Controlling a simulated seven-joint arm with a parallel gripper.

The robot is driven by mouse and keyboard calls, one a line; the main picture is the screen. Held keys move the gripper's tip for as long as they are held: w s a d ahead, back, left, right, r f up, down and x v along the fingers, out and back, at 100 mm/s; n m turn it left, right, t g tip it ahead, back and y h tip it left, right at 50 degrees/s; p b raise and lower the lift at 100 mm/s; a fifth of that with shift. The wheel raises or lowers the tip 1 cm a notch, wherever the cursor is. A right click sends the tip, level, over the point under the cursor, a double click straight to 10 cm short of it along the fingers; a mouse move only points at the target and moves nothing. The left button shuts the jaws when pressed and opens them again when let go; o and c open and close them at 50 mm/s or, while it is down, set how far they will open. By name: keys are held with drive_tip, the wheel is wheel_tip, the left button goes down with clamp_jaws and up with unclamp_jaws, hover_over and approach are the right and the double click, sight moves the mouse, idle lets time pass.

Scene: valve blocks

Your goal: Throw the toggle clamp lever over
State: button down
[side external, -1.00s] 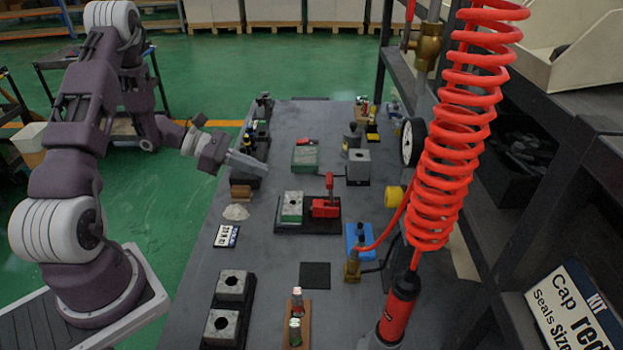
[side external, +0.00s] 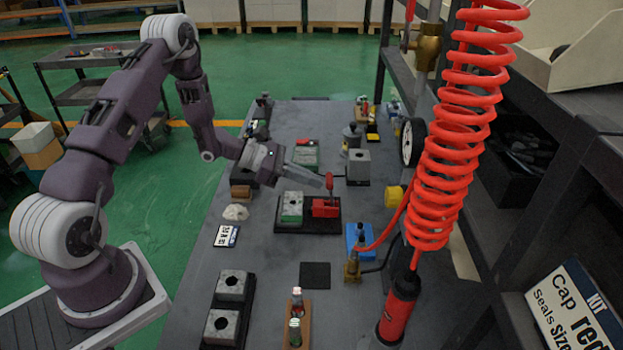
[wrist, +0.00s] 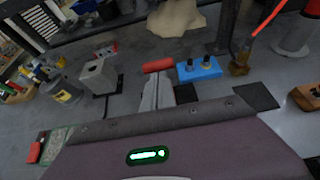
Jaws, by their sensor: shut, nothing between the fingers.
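The red toggle clamp (side external: 323,208) sits on a dark base plate beside a green and grey valve block (side external: 292,205). Its red lever (side external: 329,182) stands upright; in the wrist view the red handle (wrist: 158,65) lies just beyond the fingertips. My gripper (side external: 319,181) is shut and empty, its fingers pointing right with the tips close to the left side of the lever. Whether they touch it I cannot tell. In the wrist view my fingers (wrist: 157,88) hide the clamp's lower part.
A grey block (side external: 358,165) stands behind the lever. A blue block (side external: 360,241) and a brass fitting (side external: 352,268) are to the right. A red coiled hose (side external: 460,120) hangs at right. The bench around the dark square (side external: 315,275) is mostly clear.

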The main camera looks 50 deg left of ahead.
sight(328, 178)
drive_tip(key=shift+d+r, duration=0.1)
idle(0.3)
drive_tip(key=shift+w+d+r+g+y, duration=0.4)
drive_tip(key=shift+w+d+g+y, duration=0.2)
drive_tip(key=shift+g+y, duration=0.4)
drive_tip(key=shift+w+d, duration=0.1)
drive_tip(key=shift+w, duration=0.1)
drive_tip(key=shift+w+d+r+g+y, duration=0.35)
drive_tip(key=shift+w+d+g+y, duration=0.15)
drive_tip(key=shift+w+d, duration=0.2)
drive_tip(key=shift+w+d+g+y, duration=0.5)
drive_tip(key=shift+w+d+f, duration=0.2)
drive_tip(key=shift+w+d, duration=0.5)
drive_tip(key=shift+w+d+f, duration=0.2)
drive_tip(key=shift+w+d, duration=0.5)
